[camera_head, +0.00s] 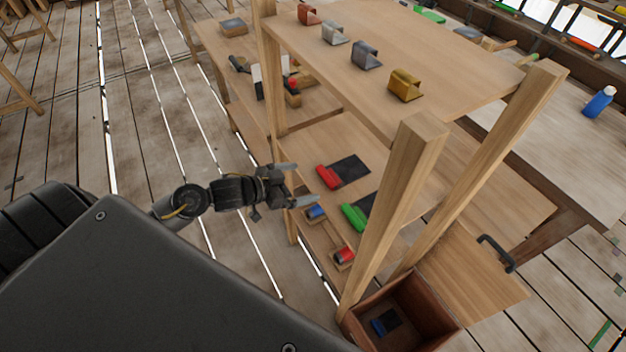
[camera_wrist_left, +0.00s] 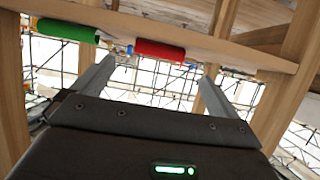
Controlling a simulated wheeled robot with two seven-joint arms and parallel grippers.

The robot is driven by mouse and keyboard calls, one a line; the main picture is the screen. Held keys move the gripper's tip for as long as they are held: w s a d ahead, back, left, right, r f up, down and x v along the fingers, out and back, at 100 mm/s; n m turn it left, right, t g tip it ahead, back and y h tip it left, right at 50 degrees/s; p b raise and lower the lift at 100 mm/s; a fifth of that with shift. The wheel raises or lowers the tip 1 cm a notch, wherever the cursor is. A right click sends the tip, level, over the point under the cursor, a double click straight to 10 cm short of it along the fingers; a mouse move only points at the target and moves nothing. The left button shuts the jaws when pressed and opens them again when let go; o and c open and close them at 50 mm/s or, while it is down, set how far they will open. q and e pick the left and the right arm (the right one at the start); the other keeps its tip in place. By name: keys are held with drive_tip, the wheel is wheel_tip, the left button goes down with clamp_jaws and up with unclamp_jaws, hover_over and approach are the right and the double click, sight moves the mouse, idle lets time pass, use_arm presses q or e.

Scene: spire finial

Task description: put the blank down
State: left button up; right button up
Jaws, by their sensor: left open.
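My left gripper (camera_head: 292,184) is open, with nothing between its fingers, at the left side of the wooden rack. In the left wrist view its two fingers (camera_wrist_left: 155,88) are spread toward a shelf edge. No piece can be picked out for certain as the blank. Four shaped metal pieces stand in a row on the top board: a copper one (camera_head: 308,14), a silver one (camera_head: 335,33), a grey one (camera_head: 366,54) and a gold one (camera_head: 404,84). None is near the gripper. My right gripper is not in view.
The shelf below holds a red-handled tool (camera_head: 328,177) and a green-handled tool (camera_head: 354,217), near my fingers. Rack posts (camera_head: 405,190) stand to the right. An open wooden box (camera_head: 440,312) holds a blue-handled item (camera_head: 379,326). Plank floor (camera_head: 130,120) at left is clear.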

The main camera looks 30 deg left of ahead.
use_arm(q)
drive_tip(key=v, duration=0.5)
drive_tip(key=shift+s+r, duration=0.15)
drive_tip(key=shift+s, duration=0.05)
drive_tip(key=shift+a, duration=0.1)
drive_tip(key=s+a+f+n+g+y, duration=0.1)
drive_tip(key=s+a+f+y, duration=0.15)
drive_tip(key=f, duration=0.75)
drive_tip(key=s+a+f+n+g+y, duration=0.1)
drive_tip(key=s+a+f+n, duration=0.15)
drive_tip(key=f, duration=0.75)
drive_tip(key=s+a+f+n+g+y, duration=0.1)
drive_tip(key=s+a+f+y, duration=0.15)
drive_tip(key=f, duration=0.75)
drive_tip(key=s+d+f+g, duration=0.3)
drive_tip(key=s+d+f, duration=0.2)
drive_tip(key=s+f, duration=0.5)
drive_tip(key=s+d+f+m+g+y, duration=0.1)
drive_tip(key=s+d+f+g, duration=0.3)
drive_tip(key=s+f, duration=0.6)
drive_tip(key=s+d, duration=0.2)
drive_tip(key=s, duration=0.6)
drive_tip(key=shift+f+g, duration=0.3)
drive_tip(key=shift+f, duration=0.1)
